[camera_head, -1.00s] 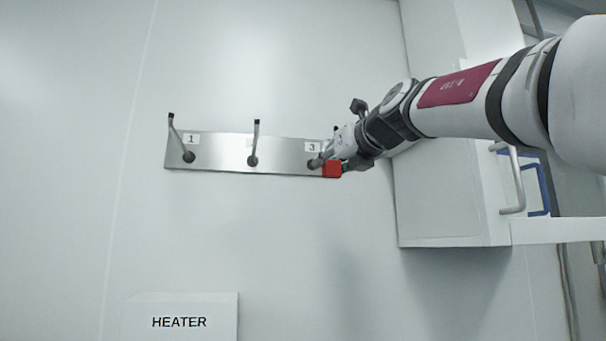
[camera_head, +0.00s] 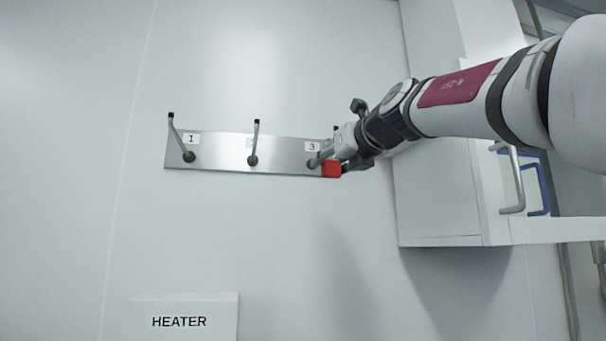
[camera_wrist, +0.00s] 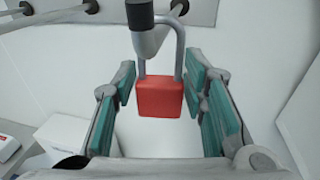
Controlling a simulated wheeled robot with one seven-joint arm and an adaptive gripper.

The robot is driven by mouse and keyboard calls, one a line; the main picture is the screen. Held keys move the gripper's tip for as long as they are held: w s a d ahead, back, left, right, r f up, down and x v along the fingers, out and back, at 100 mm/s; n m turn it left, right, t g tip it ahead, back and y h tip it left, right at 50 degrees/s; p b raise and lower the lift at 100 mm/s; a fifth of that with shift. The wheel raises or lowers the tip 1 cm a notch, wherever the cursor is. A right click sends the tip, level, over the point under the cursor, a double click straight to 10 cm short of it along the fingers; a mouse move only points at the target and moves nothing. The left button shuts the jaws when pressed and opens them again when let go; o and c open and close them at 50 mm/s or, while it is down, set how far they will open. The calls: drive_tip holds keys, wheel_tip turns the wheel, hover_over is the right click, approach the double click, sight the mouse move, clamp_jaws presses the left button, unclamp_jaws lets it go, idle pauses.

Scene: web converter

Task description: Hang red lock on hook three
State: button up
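My gripper (camera_head: 345,160) is at the lock's right in the head view. In the wrist view my gripper (camera_wrist: 160,90) is open, with teal pads on both sides of the lock body and small gaps between. My gripper hides part of hook three in the head view.
The metal hook plate (camera_head: 220,150) carries hook one (camera_head: 176,135) and the middle hook (camera_head: 255,140), both empty. A white cabinet (camera_head: 440,205) with a handle stands close on the right. The HEATER box (camera_head: 215,310) is below. The wall between is clear.

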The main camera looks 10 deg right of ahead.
drive_tip(key=o, duration=0.6)
drive_tip(key=shift+s, duration=0.1)
drive_tip(key=v, duration=1.1)
drive_tip(key=shift+s, duration=0.4)
